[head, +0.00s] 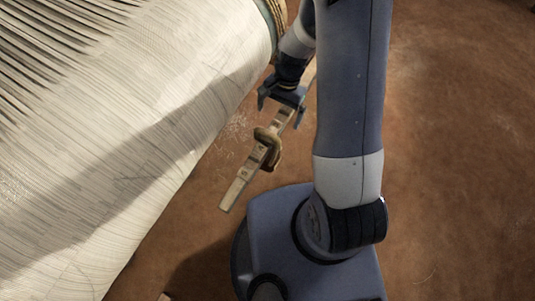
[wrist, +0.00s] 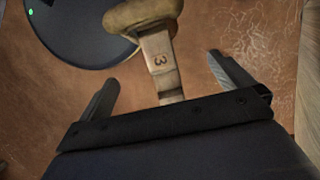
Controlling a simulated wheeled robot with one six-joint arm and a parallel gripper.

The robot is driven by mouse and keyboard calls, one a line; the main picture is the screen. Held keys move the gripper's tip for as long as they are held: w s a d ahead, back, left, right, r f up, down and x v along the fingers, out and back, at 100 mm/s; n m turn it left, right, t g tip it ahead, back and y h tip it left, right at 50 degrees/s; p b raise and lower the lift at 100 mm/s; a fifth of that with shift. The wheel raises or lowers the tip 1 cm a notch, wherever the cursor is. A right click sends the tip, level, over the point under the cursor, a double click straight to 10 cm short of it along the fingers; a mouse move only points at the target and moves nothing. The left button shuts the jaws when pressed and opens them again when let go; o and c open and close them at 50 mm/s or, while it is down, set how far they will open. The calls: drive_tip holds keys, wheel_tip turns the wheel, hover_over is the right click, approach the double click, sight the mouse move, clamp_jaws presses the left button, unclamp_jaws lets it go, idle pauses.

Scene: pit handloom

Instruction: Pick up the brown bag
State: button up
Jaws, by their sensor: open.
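The brown bag (head: 273,140) is a small, rounded, tan-brown thing at a pale wooden bar marked with numbers (head: 236,191). I cannot tell whether it lies on the bar or is looped around it. In the wrist view the bag (wrist: 143,12) is at the top edge, partly cut off, and the bar (wrist: 159,52) shows a "3" just below it. My gripper (head: 281,111) is open, its fingers on either side of the bar, just short of the bag. In the wrist view my gripper (wrist: 163,69) has nothing shut between its fingers, and the bag is beyond the fingertips.
A large loom roll of pale cloth and threads (head: 110,140) fills the left of the head view, close to my gripper. A pale surface (wrist: 308,90) stands at the right edge of the wrist view. The brown earthen floor (head: 460,150) is clear at the right.

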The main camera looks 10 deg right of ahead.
hover_over(266, 140)
drive_tip(key=shift+w+d, duration=0.45)
drive_tip(key=b+x, duration=0.1)
drive_tip(key=x, duration=0.4)
drive_tip(key=c, duration=1.5)
